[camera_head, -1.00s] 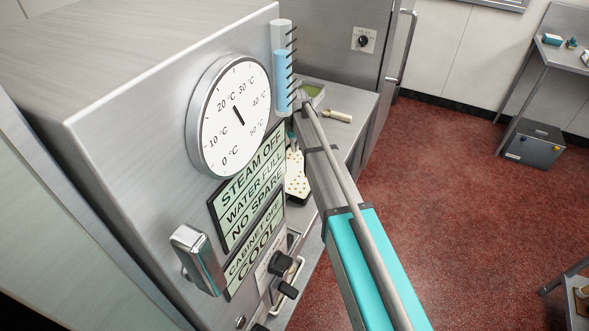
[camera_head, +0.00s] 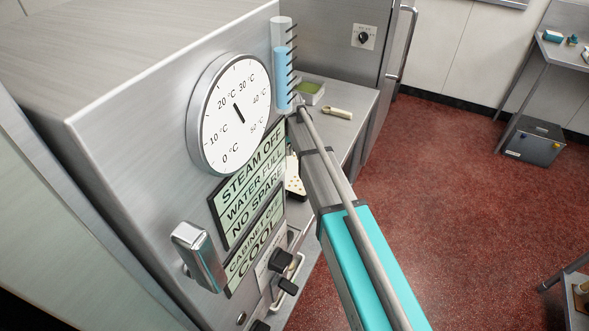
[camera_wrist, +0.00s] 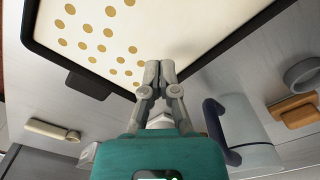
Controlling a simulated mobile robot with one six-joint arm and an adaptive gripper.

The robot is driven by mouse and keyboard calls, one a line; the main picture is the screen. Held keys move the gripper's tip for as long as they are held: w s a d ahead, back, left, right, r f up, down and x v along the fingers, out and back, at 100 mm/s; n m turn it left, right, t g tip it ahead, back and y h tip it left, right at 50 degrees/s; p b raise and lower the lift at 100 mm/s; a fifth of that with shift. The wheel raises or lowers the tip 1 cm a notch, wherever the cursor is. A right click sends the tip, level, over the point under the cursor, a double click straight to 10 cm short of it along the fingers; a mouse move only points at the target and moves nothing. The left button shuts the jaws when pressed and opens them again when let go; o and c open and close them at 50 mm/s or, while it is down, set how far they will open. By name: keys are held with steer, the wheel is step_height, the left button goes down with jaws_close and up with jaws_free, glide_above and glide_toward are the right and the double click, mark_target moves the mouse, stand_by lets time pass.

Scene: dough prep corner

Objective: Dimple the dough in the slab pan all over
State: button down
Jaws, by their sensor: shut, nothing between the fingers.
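The slab pan (camera_wrist: 68,66) has a dark rim and fills the top of the wrist view. In it lies pale, flat dough (camera_wrist: 190,30). Several round tan dimples (camera_wrist: 87,28) cover the dough's left part; the part to the right looks smooth and unmarked. My gripper (camera_wrist: 158,68) is shut and empty, its fingertips over the dough close to the pan's near edge. I cannot tell whether they touch the dough. In the head view only a small dotted piece of the dough (camera_head: 296,185) shows; my arm and the cabinet hide the rest and my gripper.
A pale tool with a handle (camera_wrist: 53,130) lies beside the pan; a blue-handled vessel (camera_wrist: 240,125), a grey ring (camera_wrist: 304,72) and a wooden block (camera_wrist: 295,111) are on the other side. The steel cabinet with a dial (camera_head: 228,115) stands close left of my arm.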

steer(key=shift+s+a, duration=0.2)
steer(key=shift+s, duration=0.3)
steer(key=shift+s+a, duration=0.2)
steer(key=shift+s, duration=0.25)
steer(key=shift+f+b, duration=1.55)
steer(key=shift+b, duration=0.05)
steer(key=shift+r, duration=0.2)
stand_by(0.3)
steer(key=shift+r+p, duration=1.4)
steer(key=shift+p, duration=0.2)
steer(key=shift+s, duration=0.1)
steer(key=shift+s+a, duration=0.4)
steer(key=shift+s, duration=0.55)
steer(key=shift+s+a, duration=0.35)
steer(key=shift+s, duration=0.55)
steer(key=shift+s+a, duration=0.4)
steer(key=shift+s, duration=0.55)
